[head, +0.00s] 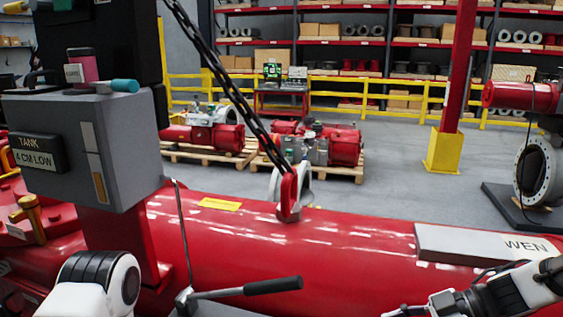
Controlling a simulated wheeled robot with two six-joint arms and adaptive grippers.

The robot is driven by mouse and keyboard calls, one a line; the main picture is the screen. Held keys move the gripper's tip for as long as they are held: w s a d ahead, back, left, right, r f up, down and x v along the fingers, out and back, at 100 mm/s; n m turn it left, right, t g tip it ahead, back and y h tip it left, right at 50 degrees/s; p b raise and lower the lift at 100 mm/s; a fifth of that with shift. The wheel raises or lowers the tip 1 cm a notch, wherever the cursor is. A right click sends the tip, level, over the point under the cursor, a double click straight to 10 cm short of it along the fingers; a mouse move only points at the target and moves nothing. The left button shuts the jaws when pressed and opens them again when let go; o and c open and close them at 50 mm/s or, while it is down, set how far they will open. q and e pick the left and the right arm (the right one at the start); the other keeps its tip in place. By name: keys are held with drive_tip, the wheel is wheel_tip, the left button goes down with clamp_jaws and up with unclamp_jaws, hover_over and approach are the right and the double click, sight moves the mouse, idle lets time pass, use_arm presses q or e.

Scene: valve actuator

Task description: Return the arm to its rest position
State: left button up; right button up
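My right arm comes in from the lower right corner, white and black. Its gripper (405,312) points left, low in front of the red cylinder (340,245), and is cut off by the bottom edge. Its fingers are too small and cropped to tell whether they are open or shut, and I see nothing held there. A white and black link of my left arm shows at the lower left; the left gripper is not in view.
A lever with a black handle (272,286) stands near the bottom centre. A grey box labelled "TANK 4 CM LOW" (95,150) is at left. A chain (225,85) runs down to a red hook (289,194) at a lifting eye on the cylinder.

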drive_tip(key=s+a+f+m+h+b, duration=0.1)
drive_tip(key=s+a+f+m+b, duration=0.2)
drive_tip(key=f, duration=0.6)
drive_tip(key=s+a+f+m+g+b, duration=0.15)
drive_tip(key=s+f+m, duration=0.3)
drive_tip(key=f, duration=0.45)
drive_tip(key=s+a+f+m+h+b, duration=0.1)
drive_tip(key=s+a+f+m, duration=0.3)
drive_tip(key=f, duration=0.5)
drive_tip(key=s+d+f+m+h, duration=0.3)
drive_tip(key=s+f, duration=0.4)
drive_tip(key=f, duration=0.1)
drive_tip(key=s+d+f+m+h, duration=0.1)
drive_tip(key=s+d+m+h, duration=0.2)
drive_tip(key=d+h, duration=0.3)
drive_tip(key=s+d, duration=0.1)
drive_tip(key=d, duration=0.2)
drive_tip(key=shift+s+d+f+b, duration=0.2)
drive_tip(key=shift+s+f+b, duration=0.1)
drive_tip(key=shift+s+b, duration=0.1)
